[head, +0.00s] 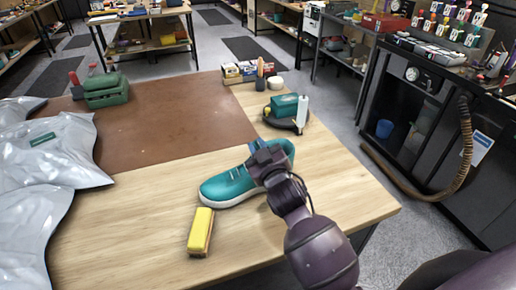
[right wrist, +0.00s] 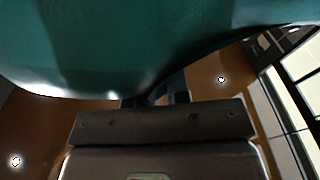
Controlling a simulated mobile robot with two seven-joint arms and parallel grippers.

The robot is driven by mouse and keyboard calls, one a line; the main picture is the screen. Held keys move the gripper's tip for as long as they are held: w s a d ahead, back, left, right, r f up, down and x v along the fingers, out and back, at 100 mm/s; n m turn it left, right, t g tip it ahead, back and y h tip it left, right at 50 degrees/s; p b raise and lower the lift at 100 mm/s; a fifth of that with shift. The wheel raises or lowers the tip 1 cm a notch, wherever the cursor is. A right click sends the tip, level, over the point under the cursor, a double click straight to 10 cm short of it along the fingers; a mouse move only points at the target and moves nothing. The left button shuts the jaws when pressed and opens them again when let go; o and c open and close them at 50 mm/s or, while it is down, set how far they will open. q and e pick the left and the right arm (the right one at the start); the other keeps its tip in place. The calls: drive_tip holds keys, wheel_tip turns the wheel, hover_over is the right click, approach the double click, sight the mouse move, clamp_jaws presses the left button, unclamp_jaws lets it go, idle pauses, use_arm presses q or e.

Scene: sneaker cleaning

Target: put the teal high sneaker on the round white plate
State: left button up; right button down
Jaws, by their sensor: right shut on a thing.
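The teal sneaker (head: 228,184) with a white sole is at the middle of the wooden table, its toe pointing left and toward me. My right gripper (head: 263,155) is shut on its upper near the ankle opening. In the right wrist view the teal side of the sneaker (right wrist: 130,45) fills the top, right against the fingers (right wrist: 157,98). I cannot tell whether its sole touches the table. I cannot make out the round white plate in either view. My left gripper is not in view.
A yellow-topped brush or sponge (head: 200,232) lies in front of the sneaker. A dark round tray (head: 285,125) with a teal box and white bottle stands behind it. A brown mat (head: 160,115) and silvery bags (head: 45,150) lie left.

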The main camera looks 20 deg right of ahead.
drive_tip(key=c, duration=1.1)
unclamp_jaws()
